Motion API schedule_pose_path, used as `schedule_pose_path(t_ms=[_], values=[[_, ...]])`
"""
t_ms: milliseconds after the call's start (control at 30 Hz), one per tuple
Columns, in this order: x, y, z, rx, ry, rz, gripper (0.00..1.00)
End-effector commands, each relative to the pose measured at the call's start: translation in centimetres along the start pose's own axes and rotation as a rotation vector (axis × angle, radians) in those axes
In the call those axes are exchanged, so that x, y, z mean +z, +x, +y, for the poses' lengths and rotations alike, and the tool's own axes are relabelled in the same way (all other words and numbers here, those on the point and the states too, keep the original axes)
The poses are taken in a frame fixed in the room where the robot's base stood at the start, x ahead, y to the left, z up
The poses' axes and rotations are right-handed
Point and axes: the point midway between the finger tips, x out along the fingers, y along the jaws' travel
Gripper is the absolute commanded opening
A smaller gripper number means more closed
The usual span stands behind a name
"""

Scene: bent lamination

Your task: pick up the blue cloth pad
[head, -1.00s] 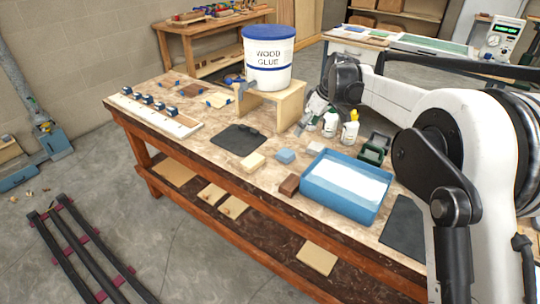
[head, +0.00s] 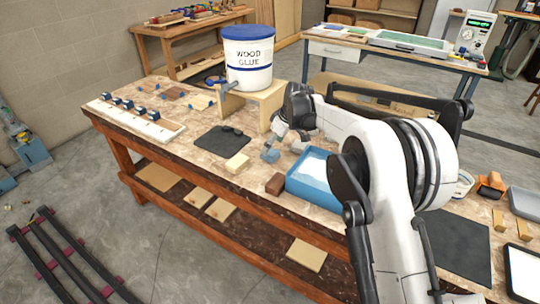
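The blue cloth pad (head: 270,156) is a small blue block on the workbench, between a cream block and the blue tray. My gripper (head: 274,143) points down right at the pad, and its fingertips overlap the pad's upper part in the head view. The fingers are small and partly merge with the pad, so I cannot tell whether they are open, shut or touching it. The pad appears to rest on the bench top.
The cream block (head: 237,163) is left of the pad and the brown block (head: 275,184) in front. The blue tray (head: 306,188) is close on the right. A wooden stand (head: 237,101) with a glue bucket (head: 248,60) rises behind. A dark mat (head: 218,141) lies left.

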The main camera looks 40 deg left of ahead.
Motion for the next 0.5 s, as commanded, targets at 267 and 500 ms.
schedule_pose_path(t_ms=[267,500], values=[[0.5,3.7,-0.3,0.000,0.000,0.000,0.67],[0.6,4.5,-0.3,0.000,0.001,0.000,0.67]])
